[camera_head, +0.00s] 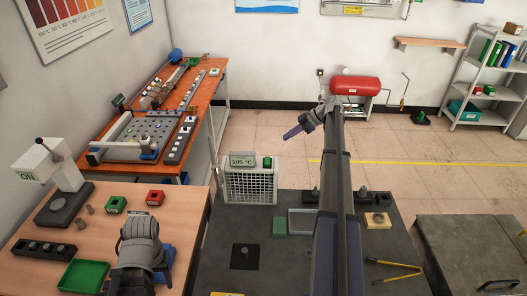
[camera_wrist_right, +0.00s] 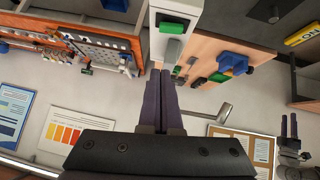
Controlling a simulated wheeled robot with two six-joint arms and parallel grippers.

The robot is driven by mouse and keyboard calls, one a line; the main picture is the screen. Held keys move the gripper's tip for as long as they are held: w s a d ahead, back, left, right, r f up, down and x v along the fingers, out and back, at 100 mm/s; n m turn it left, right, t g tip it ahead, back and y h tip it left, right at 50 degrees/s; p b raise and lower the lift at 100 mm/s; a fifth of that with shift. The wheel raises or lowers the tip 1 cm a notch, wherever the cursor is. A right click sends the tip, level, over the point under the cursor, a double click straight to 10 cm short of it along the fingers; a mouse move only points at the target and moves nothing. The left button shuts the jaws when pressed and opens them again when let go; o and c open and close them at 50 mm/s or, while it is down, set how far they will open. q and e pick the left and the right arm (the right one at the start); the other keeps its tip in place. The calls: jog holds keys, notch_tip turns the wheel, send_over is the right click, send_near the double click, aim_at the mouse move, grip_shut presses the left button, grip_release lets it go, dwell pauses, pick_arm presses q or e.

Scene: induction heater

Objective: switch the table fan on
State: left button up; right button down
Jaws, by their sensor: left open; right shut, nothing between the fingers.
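The table fan is a white box with a wire grille (camera_head: 249,188) on the dark table, with a 105 °C display and a green switch (camera_head: 267,162) at its upper right. In the right wrist view, a white panel that looks like its side carries a green switch (camera_wrist_right: 173,25) and a grey part. My right gripper (camera_head: 291,133) is shut and empty, up and right of the fan; its fingers (camera_wrist_right: 165,76) point toward the panel, the gap unclear. My left gripper (camera_wrist_right: 289,126) is open; in the head view its wrist hides its fingers over the wooden table.
The wooden table (camera_head: 187,215) at left holds a grey press (camera_head: 49,165), a green tray (camera_head: 83,275) and small red and green boxes. Yellow tongs (camera_head: 394,268) lie on the dark table's right side. Behind it is open tiled floor; a red tank (camera_head: 356,86) stands at the wall.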

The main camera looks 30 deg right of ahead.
jog(key=shift+f, duration=0.1)
jog(key=b, duration=0.7)
send_over(267, 161)
jog(key=d, duration=0.3)
jog(key=f, duration=0.7)
jog(key=shift+s+a, duration=0.15)
jog(key=shift+s, duration=0.05)
jog(key=f+b, duration=0.3)
jog(key=shift+w+a, duration=0.1)
jog(key=shift+w, duration=0.25)
jog(key=shift+f+b, duration=0.45)
jog(key=shift+b, duration=0.1)
